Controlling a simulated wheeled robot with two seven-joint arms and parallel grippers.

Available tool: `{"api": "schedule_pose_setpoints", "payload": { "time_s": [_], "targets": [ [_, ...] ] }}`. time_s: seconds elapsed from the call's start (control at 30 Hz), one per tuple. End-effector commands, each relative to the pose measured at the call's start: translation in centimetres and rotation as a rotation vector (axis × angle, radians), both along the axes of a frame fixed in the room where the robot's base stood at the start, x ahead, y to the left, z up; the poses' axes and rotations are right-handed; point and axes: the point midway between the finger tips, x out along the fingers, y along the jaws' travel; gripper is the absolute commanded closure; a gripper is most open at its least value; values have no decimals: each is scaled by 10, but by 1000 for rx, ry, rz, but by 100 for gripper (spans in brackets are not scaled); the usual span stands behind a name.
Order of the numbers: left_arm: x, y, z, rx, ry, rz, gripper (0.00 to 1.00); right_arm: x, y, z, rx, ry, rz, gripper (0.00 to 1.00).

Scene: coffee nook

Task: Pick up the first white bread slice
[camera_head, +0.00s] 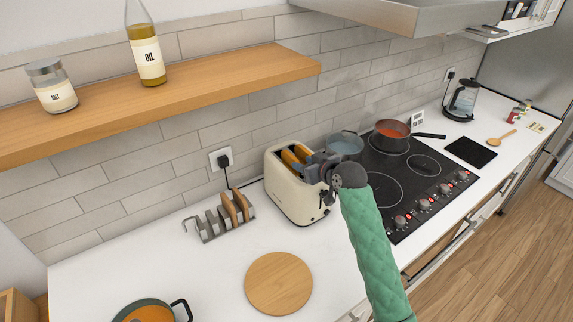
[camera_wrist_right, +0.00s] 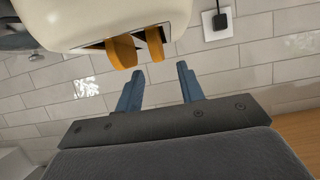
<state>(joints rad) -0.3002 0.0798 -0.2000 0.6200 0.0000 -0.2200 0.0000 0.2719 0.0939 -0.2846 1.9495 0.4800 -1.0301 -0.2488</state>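The cream toaster (camera_head: 296,196) stands on the white counter, with two golden-brown bread slices (camera_head: 293,157) sticking up from its slots. No slice looks clearly white. In the right wrist view the toaster (camera_wrist_right: 105,20) appears upside down, with a wider slice (camera_wrist_right: 122,52) and a narrower slice (camera_wrist_right: 155,44). My right gripper (camera_head: 312,163) is over the toaster beside the slices. In the wrist view its two blue-grey fingers (camera_wrist_right: 160,84) are apart, with nothing between them and the slices just beyond their tips. My left gripper is not in view.
A metal toast rack (camera_head: 206,226) holding brown slices stands left of the toaster. A round wooden board (camera_head: 279,284) lies in front. The black hob (camera_head: 408,186) with a red-filled pan (camera_head: 391,133) is to the right. A wooden shelf (camera_head: 190,93) overhangs the left side.

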Motion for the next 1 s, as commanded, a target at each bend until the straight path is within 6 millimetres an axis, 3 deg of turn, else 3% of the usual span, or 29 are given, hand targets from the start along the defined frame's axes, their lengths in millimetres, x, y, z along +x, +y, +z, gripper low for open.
{"api": "schedule_pose_setpoints", "payload": {
  "time_s": [0.6, 0.87, 0.9, 1.0],
  "targets": [
    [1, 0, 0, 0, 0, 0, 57, 48, 31, -33, 0, 0, 1, 62],
    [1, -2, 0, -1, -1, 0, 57, 50, 33, -34, -1, -1, 0, 62],
    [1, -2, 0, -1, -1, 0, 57, 50, 33, -34, -1, -1, 0, 64],
    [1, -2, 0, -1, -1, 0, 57, 50, 33, -34, -1, -1, 0, 83]
  ]
}}
